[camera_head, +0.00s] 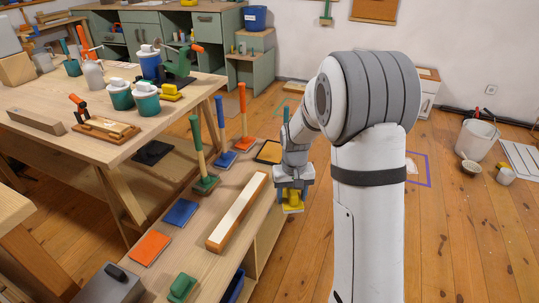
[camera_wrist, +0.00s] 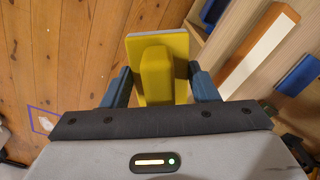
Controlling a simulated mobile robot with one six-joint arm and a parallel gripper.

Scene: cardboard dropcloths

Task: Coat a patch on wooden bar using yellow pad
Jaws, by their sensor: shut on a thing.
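The yellow pad (camera_wrist: 157,65) is held between the blue fingers of my gripper (camera_wrist: 158,85) in the wrist view. In the head view my gripper (camera_head: 291,186) holds the yellow pad (camera_head: 292,205) just off the right edge of the low bench, above the floor. The wooden bar (camera_head: 218,239) lies on that bench to the left of my gripper, with a pale white strip along its top. It also shows in the wrist view (camera_wrist: 233,83), apart from the pad. The pad's working face is mostly hidden.
The low bench also bears an orange pad (camera_head: 150,248), a blue pad (camera_head: 180,212), a green block (camera_head: 183,288) and upright long-handled tools (camera_head: 200,155). A higher table (camera_head: 60,165) with teal pots stands at the left. Open wooden floor (camera_head: 300,260) lies right of the bench.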

